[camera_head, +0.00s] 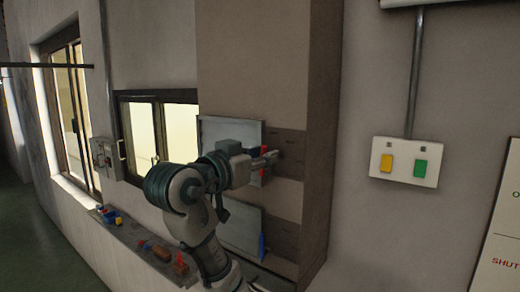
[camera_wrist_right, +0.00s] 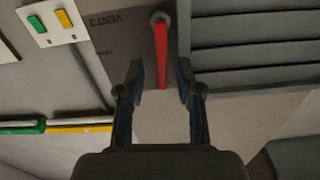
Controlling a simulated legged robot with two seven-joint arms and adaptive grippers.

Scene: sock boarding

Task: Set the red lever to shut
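The red lever (camera_wrist_right: 161,50) hangs from a round grey pivot on a plate marked VENT 2 in the right wrist view. My right gripper (camera_wrist_right: 160,70) is open, with one finger on each side of the lever's lower part. Small gaps show between the lever and both fingers. In the head view my right gripper (camera_head: 268,158) is at the upper louvre panel on the brown column and covers most of the red lever (camera_head: 263,173). My left gripper is not in view.
A lower panel (camera_head: 238,228) with a blue lever (camera_head: 262,246) is below. A box with yellow and green buttons (camera_head: 403,162) is on the wall at right. A narrow ledge (camera_head: 125,238) with several small items runs under the windows.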

